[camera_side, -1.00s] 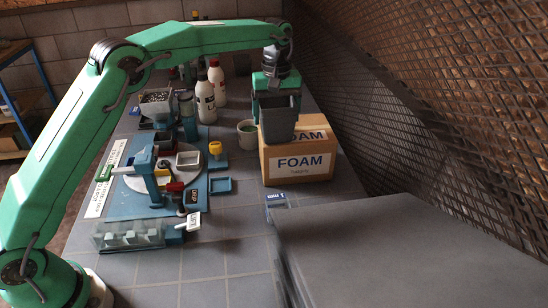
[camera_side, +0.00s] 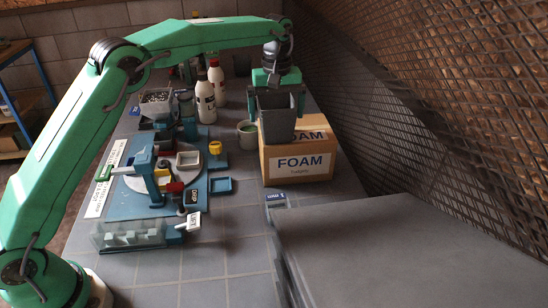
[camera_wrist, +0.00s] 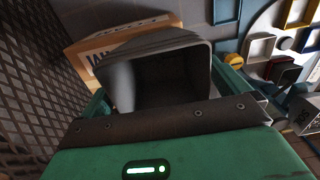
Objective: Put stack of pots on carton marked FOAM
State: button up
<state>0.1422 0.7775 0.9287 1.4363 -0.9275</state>
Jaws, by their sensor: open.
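The stack of pots (camera_side: 277,123) is dark grey, square and upright. It rests on the top of the carton marked FOAM (camera_side: 303,164), toward its left side. In the wrist view I look into the open mouth of the top pot (camera_wrist: 160,78), with the carton (camera_wrist: 85,60) behind it. My gripper (camera_side: 276,108) is above and around the stack, its green fingers on either side and spread open. The wrist view shows a finger at each side of the pot (camera_wrist: 160,90). The pots and gripper hide part of the carton's top.
A light cup (camera_side: 247,134) stands just left of the carton. Two bottles (camera_side: 205,102) stand behind it. A blue mixer station (camera_side: 160,190) with small trays fills the left. A grey slab (camera_side: 400,240) lies in front right. A mesh wall (camera_side: 430,110) rises at right.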

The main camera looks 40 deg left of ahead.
notch_tip(320, 180, up, 10)
jog(key=shift+r, duration=0.5)
dwell(0.4)
dwell(0.6)
jog(key=shift+r, duration=0.2)
jog(key=shift+s+a+r, duration=0.1)
jog(key=shift+s+r, duration=0.1)
jog(key=s+a+r+m+t, duration=0.2)
jog(key=s+a+r, duration=0.1)
jog(key=s, duration=0.5)
jog(key=s+a+r+m+t, duration=0.1)
jog(key=s+a+r+m, duration=0.25)
jog(key=s, duration=0.55)
jog(key=s+a+f+m+t, duration=0.1)
jog(key=s+f, duration=0.5)
jog(key=s, duration=0.3)
jog(key=s+f+m+t, duration=0.1)
jog(key=s+f+m, duration=0.1)
jog(key=s+f, duration=0.4)
jog(key=s, duration=0.4)
jog(key=shift+s+a+f+t, duration=0.3)
jog(key=shift+a+f, duration=0.1)
